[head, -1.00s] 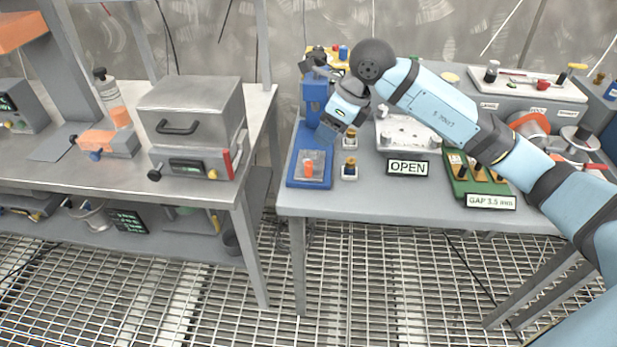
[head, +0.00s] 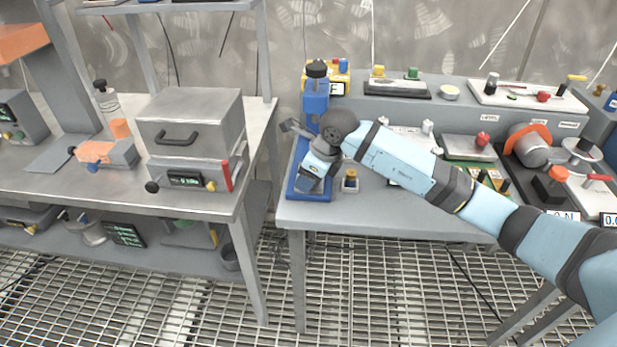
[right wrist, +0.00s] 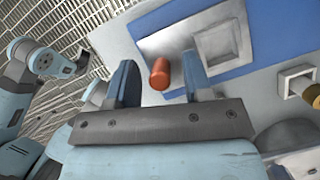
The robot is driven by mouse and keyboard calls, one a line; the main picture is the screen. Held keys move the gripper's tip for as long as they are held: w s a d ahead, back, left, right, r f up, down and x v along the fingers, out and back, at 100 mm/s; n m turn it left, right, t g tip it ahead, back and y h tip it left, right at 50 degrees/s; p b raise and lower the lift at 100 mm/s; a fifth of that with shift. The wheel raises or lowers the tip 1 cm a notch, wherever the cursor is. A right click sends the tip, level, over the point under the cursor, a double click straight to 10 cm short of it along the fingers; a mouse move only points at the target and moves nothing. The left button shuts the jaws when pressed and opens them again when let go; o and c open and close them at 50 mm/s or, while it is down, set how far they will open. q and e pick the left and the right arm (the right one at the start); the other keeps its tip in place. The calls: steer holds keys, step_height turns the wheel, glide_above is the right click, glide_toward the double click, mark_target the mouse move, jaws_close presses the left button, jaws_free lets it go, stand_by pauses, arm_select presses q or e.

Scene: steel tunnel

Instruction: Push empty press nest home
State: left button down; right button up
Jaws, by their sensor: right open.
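The blue press (head: 315,100) stands at the left end of the right-hand table. Its blue base (head: 294,184) is partly covered by my right gripper (head: 308,188), which points down over the front of it. In the right wrist view the nest is a pale plate with an empty square recess (right wrist: 218,45), on the blue base (right wrist: 281,40). The nest's orange knob (right wrist: 159,73) lies between the two spread fingers of my right gripper (right wrist: 159,60), with gaps on both sides. I cannot tell whether a finger touches the plate. The knob is hidden in the head view.
A small brass-topped block (head: 350,182) stands right of the press base. A yellow box (head: 341,78) is behind the press. My right forearm crosses the table's tools. In the right wrist view, part of another blue arm (right wrist: 35,60), seemingly my left, shows over the floor grating.

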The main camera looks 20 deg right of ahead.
steer(key=shift+f, duration=0.1)
jaws_close()
steer(key=w+d, duration=0.1)
steer(key=w, duration=0.1)
steer(key=w+d+b, duration=0.1)
steer(key=w, duration=0.1)
steer(key=w+d, duration=0.1)
steer(key=w, duration=0.1)
steer(key=shift+d, duration=0.3)
jaws_free()
steer(key=p+v, duration=0.1)
steer(key=v, duration=1.3)
steer(key=shift+f, duration=0.1)
